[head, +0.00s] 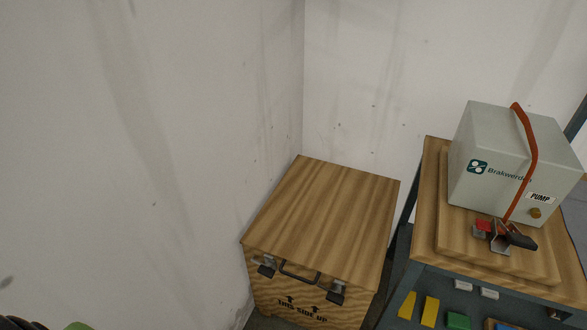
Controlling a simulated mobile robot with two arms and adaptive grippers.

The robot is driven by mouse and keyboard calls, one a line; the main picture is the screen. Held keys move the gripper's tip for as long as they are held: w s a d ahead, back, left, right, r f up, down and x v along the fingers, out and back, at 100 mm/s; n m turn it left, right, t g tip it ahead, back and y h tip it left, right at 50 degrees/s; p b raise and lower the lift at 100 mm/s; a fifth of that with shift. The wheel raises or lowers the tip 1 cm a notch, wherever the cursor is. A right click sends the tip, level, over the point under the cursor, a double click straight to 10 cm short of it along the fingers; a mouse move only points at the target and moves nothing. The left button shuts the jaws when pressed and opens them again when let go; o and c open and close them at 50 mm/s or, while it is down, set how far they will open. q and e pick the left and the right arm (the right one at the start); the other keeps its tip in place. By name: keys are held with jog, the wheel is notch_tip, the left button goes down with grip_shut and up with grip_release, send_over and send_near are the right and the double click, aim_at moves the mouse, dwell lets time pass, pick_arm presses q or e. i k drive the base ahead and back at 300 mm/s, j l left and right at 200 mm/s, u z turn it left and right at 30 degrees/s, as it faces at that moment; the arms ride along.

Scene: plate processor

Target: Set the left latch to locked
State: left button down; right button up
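A wooden crate (325,205) with a closed lid stands on the floor against the wall corner. Its front carries two dark metal latches, one on each side of a dark handle (299,273). The left latch (266,266) sits just under the lid's front edge, and the right latch (337,291) sits further right. Both are small and seen steeply from above, so I cannot tell their setting.
A workbench (431,148) on a dark frame stands to the right of the crate. It bears a grey pump box (490,155) with a red strap (530,150) and a toggle clamp (497,237). Yellow, green and white blocks lie below. Bare wall fills the left.

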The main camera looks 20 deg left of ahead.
aim_at(267, 270)
jog(key=j+u, duration=0.1)
jog(key=u, duration=0.8)
